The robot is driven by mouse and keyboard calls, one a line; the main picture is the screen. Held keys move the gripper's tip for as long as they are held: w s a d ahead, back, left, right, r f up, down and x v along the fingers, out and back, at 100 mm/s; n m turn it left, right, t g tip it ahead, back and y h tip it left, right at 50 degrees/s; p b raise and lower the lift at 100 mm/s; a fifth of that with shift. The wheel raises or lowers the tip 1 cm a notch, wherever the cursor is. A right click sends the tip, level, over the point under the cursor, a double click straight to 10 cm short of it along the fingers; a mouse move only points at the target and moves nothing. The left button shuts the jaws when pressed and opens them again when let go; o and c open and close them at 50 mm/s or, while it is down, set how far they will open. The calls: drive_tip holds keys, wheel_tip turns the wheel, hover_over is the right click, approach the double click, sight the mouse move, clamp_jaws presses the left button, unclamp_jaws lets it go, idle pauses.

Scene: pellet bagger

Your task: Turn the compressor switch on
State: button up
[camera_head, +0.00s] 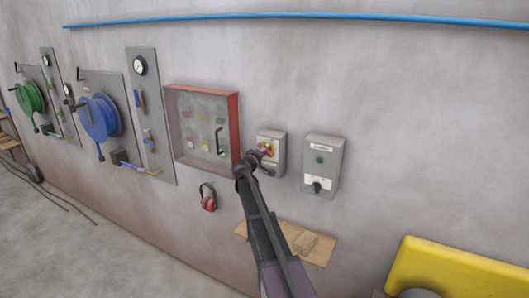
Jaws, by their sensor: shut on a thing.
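A small grey switch box (274,138) is fixed to the wall right of the red cabinet. It carries a red and yellow switch knob (268,149). My gripper (263,153) is at this knob and shut on it; the fingers partly hide the knob, and its exact angle is hard to tell. A second, larger grey box (324,150) hangs to the right, with a label at the top, a small dark green round part and a black knob (318,186) low down. The labels are too small to read, so I cannot tell which box is named for the compressor.
A red-framed cabinet (236,130) hangs left of the switch box. Red ear defenders (208,198) hang below it. A wooden shelf (320,258) is below the boxes, behind my arm. Blue (100,118) and green (30,97) hose reels are farther left. Something yellow (450,270) stands lower right.

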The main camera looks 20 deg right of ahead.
drive_tip(key=m, duration=0.6)
drive_tip(key=shift+m, duration=0.3)
drive_tip(key=m, duration=0.6)
drive_tip(key=shift+m, duration=0.4)
drive_tip(key=o, duration=0.8)
drive_tip(key=shift+c, duration=0.2)
drive_tip(key=shift+s+a, duration=0.1)
drive_tip(key=v, duration=1.1)
drive_tip(key=shift+s+a, duration=0.25)
